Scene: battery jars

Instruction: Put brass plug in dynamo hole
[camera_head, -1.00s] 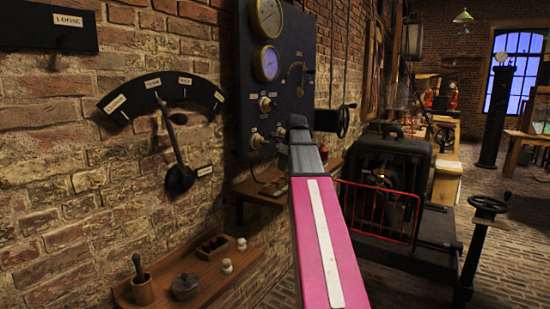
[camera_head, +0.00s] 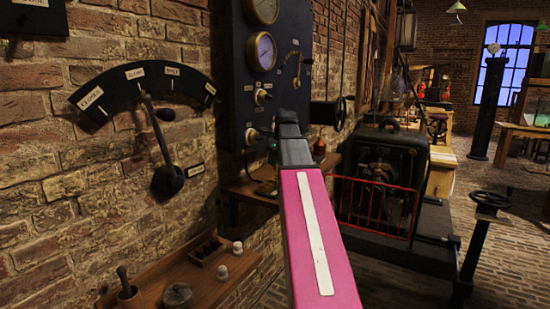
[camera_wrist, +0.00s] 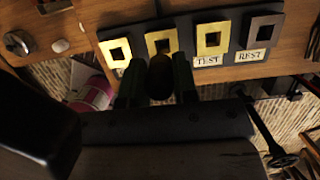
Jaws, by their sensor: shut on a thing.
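My gripper (camera_wrist: 158,80) shows in the wrist view, its two dark green fingers shut on a dark brown rounded thing (camera_wrist: 160,74), apparently the head of the brass plug. The plug's lower part is hidden. Just beyond the fingertips lies a dark board (camera_wrist: 275,52) with several square holes in a row. Three holes have brass-coloured frames; the rightmost frame (camera_wrist: 262,31) is grey. The two right labels read TEST (camera_wrist: 208,61) and REST (camera_wrist: 250,56). The left labels are mostly hidden, so I cannot tell which hole is the dynamo hole. In the head view my arm covers the gripper.
A dark gauge panel (camera_head: 285,85) stands on the brick wall above a wooden shelf (camera_head: 250,190). A lower shelf (camera_head: 165,272) holds small pots. A lever (camera_head: 165,160) sits on the wall. A red railing (camera_head: 375,205) fronts a dark machine (camera_head: 385,165) on the right.

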